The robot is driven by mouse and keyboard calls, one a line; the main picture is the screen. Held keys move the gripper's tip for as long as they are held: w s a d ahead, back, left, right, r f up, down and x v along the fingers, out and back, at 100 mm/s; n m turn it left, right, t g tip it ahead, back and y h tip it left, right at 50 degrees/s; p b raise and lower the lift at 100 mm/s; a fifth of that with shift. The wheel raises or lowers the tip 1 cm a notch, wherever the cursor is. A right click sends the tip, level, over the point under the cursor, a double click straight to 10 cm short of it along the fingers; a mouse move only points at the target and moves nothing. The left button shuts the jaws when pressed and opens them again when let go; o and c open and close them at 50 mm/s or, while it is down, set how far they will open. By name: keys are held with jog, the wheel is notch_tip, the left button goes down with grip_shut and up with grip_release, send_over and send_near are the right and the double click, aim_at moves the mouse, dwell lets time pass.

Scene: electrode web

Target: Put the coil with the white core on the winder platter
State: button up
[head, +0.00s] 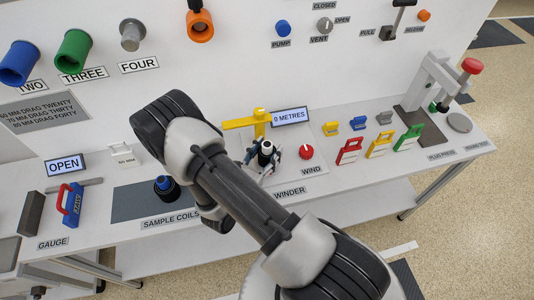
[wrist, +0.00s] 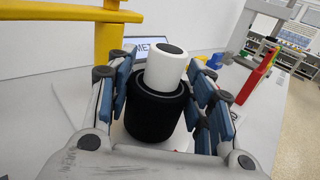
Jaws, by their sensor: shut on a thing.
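The coil with the white core is a black cylinder with a white core rising from its top. It stands between my fingers in the wrist view (wrist: 153,110). In the head view its white core (head: 266,147) shows at the winder. My gripper (wrist: 160,82) is shut on this coil, with a blue-padded finger on each side; in the head view my gripper (head: 262,160) is partly behind my arm. The winder (head: 310,168) has a yellow arm (head: 246,122) behind the coil. The platter is hidden, so I cannot tell whether the coil touches it.
A coil with a blue core (head: 165,186) stands on the dark sample mat (head: 128,203) to the left. A red WIND knob (head: 306,152) is close right of the coil. The metres display (head: 290,117) stands behind. Several coloured plugs, like the red one (head: 349,150), are farther right.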

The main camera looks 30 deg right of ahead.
jog(key=shift+f, duration=0.25)
jog(key=shift+f, duration=0.15)
jog(key=o, duration=1.2)
jog(key=shift+o, duration=0.2)
